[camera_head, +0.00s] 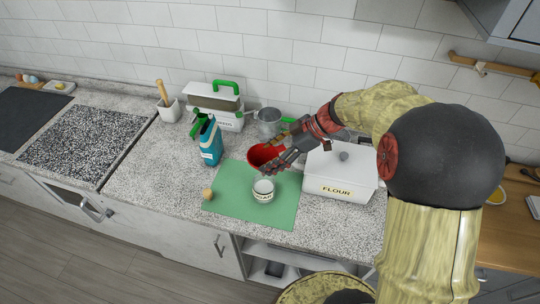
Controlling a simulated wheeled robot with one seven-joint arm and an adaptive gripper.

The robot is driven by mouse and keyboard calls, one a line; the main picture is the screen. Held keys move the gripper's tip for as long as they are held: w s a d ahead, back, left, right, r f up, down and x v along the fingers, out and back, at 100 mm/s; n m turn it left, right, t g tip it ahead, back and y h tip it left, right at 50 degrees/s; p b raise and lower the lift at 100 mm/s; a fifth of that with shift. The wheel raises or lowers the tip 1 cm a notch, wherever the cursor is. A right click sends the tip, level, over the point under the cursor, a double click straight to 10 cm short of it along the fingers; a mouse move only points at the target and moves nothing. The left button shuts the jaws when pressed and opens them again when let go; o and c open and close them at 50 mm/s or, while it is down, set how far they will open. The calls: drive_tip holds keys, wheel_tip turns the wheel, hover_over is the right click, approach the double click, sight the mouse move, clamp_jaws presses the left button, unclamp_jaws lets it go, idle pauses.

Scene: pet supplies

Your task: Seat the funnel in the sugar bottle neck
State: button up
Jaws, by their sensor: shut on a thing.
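The red funnel (258,154) is held in my gripper (270,154), which is shut on it. The fingers cover its right side, and its spout is not clearly visible. A white bottle (263,197) with a dark-lettered label, apparently the sugar bottle, stands upright on the green mat (232,190). Its round top opening is visible. The funnel appears above and behind the bottle in this view, apart from its opening. The exact height between them cannot be told.
A white FLOUR box (350,190) stands right of the mat. A blue bottle (211,153) with a green top stands left. Behind are a bin with a green handle (228,89) and a metal can (269,121). A cork-like stopper (208,193) lies at the mat's left edge.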

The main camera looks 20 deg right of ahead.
drive_tip(key=o, duration=1.1)
drive_tip(key=shift+c, duration=0.2)
drive_tip(key=shift+o, duration=0.2)
drive_tip(key=v, duration=1.2)
